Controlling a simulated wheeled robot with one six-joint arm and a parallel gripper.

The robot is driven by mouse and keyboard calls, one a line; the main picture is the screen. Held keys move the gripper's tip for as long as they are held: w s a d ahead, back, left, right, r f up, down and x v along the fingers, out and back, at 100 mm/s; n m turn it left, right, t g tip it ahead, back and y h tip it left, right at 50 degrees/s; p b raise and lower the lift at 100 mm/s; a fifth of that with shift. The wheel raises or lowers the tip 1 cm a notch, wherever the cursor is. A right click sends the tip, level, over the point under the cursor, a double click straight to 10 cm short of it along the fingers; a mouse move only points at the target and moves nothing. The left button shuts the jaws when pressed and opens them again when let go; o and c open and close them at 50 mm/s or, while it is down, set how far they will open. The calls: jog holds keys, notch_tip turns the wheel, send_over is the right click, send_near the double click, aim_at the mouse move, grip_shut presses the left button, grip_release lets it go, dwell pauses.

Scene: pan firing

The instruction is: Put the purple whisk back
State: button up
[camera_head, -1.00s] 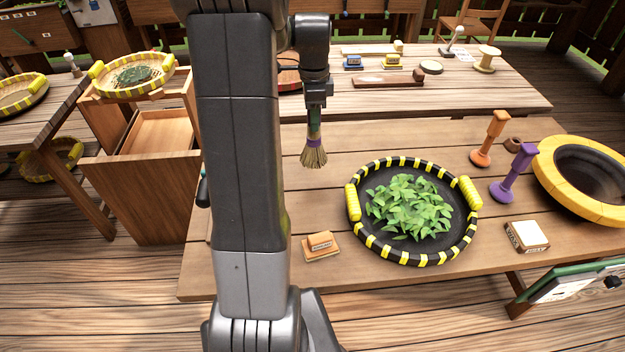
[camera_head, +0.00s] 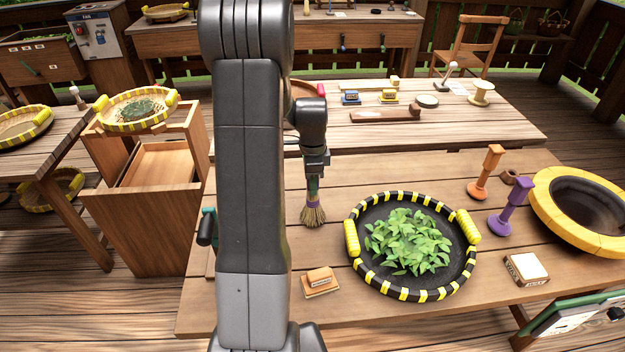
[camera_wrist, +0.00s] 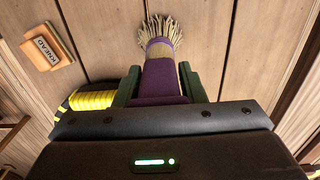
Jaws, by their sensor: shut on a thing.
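The purple whisk (camera_head: 313,214) has pale straw bristles and a purple band, and hangs bristles down left of the leaf tray. My gripper (camera_head: 315,178) is shut on its handle. In the wrist view the green fingers of my gripper (camera_wrist: 158,84) stand on both sides of the whisk's purple handle (camera_wrist: 160,80), with the bristles beyond. A purple stand (camera_head: 509,208) with a round base and tilted post is on the table at right, apart from the whisk. Whether the bristle tips touch the table is unclear.
A black tray (camera_head: 372,283) with yellow stripes holds green leaves. An orange stand (camera_head: 485,173), a yellow-rimmed pan (camera_head: 553,218) and a small white-topped block (camera_head: 526,268) are at right. A KNEAD block (camera_head: 320,281) lies near the front. Bare planks surround the whisk.

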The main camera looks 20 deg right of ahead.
jog(key=shift+f, duration=0.3)
jog(key=o, duration=1.1)
jog(key=shift+r, duration=0.1)
jog(key=r, duration=0.4)
jog(key=r+b, duration=0.1)
jog(key=r, duration=0.4)
jog(key=r+b, duration=0.1)
jog(key=r, duration=0.4)
jog(key=shift+w, duration=0.3)
